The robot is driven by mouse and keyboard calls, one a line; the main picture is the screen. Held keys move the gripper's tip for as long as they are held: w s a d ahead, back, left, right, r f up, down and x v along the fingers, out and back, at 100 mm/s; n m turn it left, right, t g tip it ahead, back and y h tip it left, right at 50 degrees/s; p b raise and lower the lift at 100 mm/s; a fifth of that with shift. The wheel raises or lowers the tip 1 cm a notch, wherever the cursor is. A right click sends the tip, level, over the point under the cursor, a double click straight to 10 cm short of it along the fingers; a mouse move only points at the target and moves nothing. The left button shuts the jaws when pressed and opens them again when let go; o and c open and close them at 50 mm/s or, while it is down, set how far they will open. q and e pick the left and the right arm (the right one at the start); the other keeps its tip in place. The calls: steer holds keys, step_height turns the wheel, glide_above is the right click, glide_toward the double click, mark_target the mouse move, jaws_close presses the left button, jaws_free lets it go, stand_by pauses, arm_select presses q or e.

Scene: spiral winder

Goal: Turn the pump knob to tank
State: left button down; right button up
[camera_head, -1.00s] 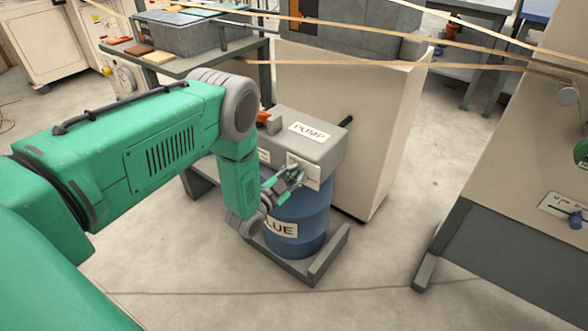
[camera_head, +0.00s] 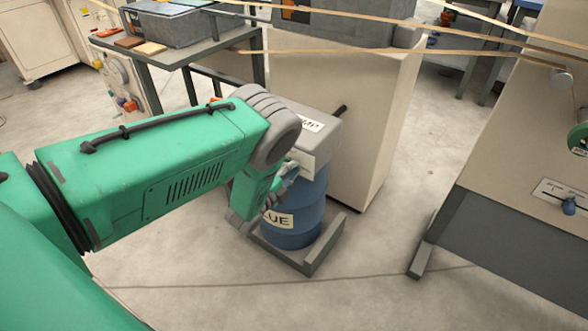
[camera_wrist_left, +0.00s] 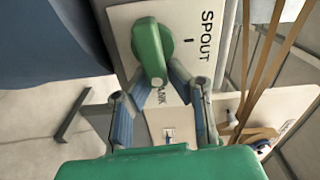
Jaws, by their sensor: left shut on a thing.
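The pump box (camera_head: 325,133) sits on top of a blue drum (camera_head: 305,213) in the head view, its PUMP label partly covered by my left arm. In the left wrist view, a green knob (camera_wrist_left: 150,45) stands on a pale plate (camera_wrist_left: 193,50). SPOUT is printed at the plate's right, and a partly hidden label ending in ANK lies beside the fingers. My left gripper (camera_wrist_left: 158,80) has its fingers closed around the knob's narrow end. In the head view the left gripper (camera_head: 284,184) is mostly hidden by my arm. My right gripper is out of view.
The drum stands on a low grey base (camera_head: 310,262). A beige cabinet (camera_head: 375,130) rises right behind the pump. Tan bands (camera_head: 400,50) stretch overhead. A beige machine (camera_head: 525,150) with a blue-knobbed panel stands at right. The floor between is clear.

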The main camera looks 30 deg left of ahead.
arm_select(q)
steer(key=shift+s+a+f+m, duration=0.3)
steer(key=shift+a+f+m, duration=0.15)
steer(key=shift+a+m, duration=0.05)
steer(key=c, duration=1.5)
jaws_free()
steer(key=shift+a, duration=0.15)
steer(key=shift+c, duration=0.2)
steer(key=shift+r, duration=0.1)
steer(key=shift+s, duration=0.25)
steer(key=s, duration=1.1)
steer(key=shift+s+a, duration=0.25)
steer(key=shift+a, duration=0.15)
